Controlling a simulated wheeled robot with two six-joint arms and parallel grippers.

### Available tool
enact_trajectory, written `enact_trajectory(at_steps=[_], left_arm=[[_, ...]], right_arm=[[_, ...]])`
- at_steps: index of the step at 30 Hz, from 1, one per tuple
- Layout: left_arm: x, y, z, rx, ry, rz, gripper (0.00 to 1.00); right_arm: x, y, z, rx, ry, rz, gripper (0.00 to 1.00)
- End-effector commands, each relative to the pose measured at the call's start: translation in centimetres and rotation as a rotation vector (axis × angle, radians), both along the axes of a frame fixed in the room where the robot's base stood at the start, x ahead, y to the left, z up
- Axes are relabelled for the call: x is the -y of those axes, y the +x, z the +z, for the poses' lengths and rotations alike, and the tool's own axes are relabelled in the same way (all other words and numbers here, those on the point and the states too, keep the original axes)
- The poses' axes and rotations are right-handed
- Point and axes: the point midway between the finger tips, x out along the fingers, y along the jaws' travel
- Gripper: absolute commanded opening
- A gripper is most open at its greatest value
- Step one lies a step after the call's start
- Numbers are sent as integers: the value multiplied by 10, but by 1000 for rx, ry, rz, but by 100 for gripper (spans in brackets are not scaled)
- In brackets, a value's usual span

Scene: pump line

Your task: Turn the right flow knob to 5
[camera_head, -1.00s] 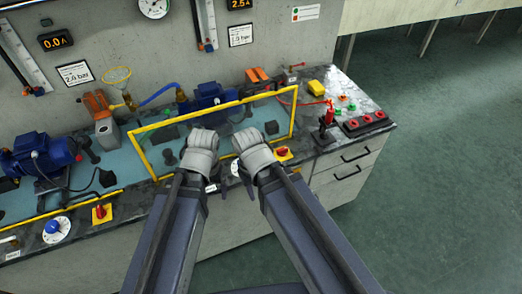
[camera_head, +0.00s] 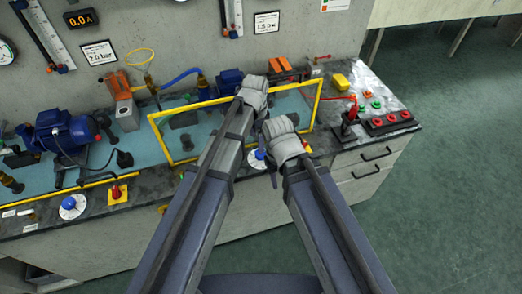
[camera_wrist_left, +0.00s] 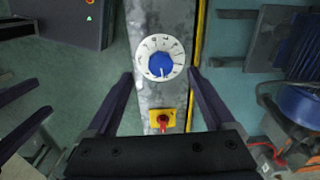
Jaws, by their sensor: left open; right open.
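The right flow knob (camera_head: 257,155) is a blue knob on a white dial at the counter's front edge, partly hidden between my arms in the head view. In the left wrist view a blue knob (camera_wrist_left: 160,65) on a numbered white dial lies ahead between my fingers, apart from them; its mark points toward the bottom, numbers too small to read surely. My left gripper (camera_head: 252,92) is open and empty, above the yellow frame area.
A yellow frame (camera_head: 160,136) stands upright behind the knob. A red and yellow switch (camera_wrist_left: 163,121) sits beside the dial. Another blue knob (camera_head: 69,203) is at the left, beside a blue motor (camera_head: 66,133). Red buttons (camera_head: 391,118) are at the right end.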

Motion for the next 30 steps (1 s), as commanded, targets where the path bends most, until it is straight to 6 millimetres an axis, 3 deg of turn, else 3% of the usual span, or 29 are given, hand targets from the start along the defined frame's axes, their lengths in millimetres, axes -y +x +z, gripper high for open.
enact_trajectory(at_steps=[4,14,30], left_arm=[[15,7,0,-6,2,-97,88],[15,6,-7,-6,2,-106,88],[15,6,-69,-6,2,-104,88]], right_arm=[[0,0,0,0,0,0,45],[0,0,-7,0,0,0,45],[0,0,-69,0,0,0,45]])
